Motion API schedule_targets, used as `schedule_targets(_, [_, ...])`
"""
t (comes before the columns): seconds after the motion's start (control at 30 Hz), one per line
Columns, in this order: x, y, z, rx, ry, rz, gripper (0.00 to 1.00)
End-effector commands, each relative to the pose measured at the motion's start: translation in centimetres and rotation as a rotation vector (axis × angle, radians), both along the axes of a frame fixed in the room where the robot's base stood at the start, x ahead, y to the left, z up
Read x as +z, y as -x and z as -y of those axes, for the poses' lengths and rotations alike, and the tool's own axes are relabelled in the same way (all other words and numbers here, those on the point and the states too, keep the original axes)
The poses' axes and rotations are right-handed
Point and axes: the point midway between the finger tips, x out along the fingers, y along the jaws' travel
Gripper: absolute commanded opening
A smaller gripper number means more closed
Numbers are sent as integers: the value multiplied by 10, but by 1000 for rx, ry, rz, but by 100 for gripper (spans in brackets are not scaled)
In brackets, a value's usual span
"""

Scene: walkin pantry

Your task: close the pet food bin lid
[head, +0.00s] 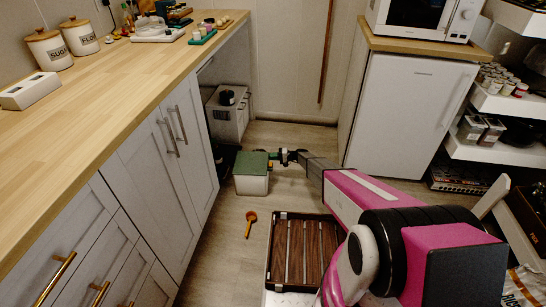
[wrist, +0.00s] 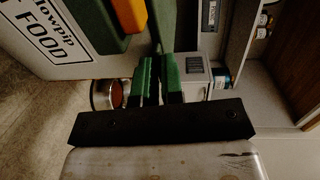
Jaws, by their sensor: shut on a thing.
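The pet food bin (head: 251,186) is a pale box on the floor beside the cabinets, with a green lid (head: 251,164) over its top. In the wrist view its lettered wall (wrist: 45,62) and a dark green part of the lid (wrist: 92,28) with an orange piece (wrist: 130,14) show at upper left. My gripper (head: 287,157) is at the lid's right side in the head view. In the wrist view my gripper (wrist: 159,68) has its green-tipped fingers closed on a narrow green part of the lid. I cannot tell whether the lid is fully seated.
An orange scoop (head: 250,220) lies on the floor in front of the bin. A dark-framed slatted crate (head: 268,262) stands nearer me, under my arm. Cabinets (head: 160,165) line the left and a white fridge (head: 405,115) stands at right.

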Motion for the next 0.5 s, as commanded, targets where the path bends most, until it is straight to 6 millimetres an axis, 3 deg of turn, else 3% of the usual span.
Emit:
schedule_targets(0.33, [-8, 2, -1, 3, 15, -1, 0])
schedule_targets(0.4, [-8, 1, -1, 2, 15, -2, 31])
schedule_targets(0.5, [-7, 1, -1, 2, 13, -1, 33])
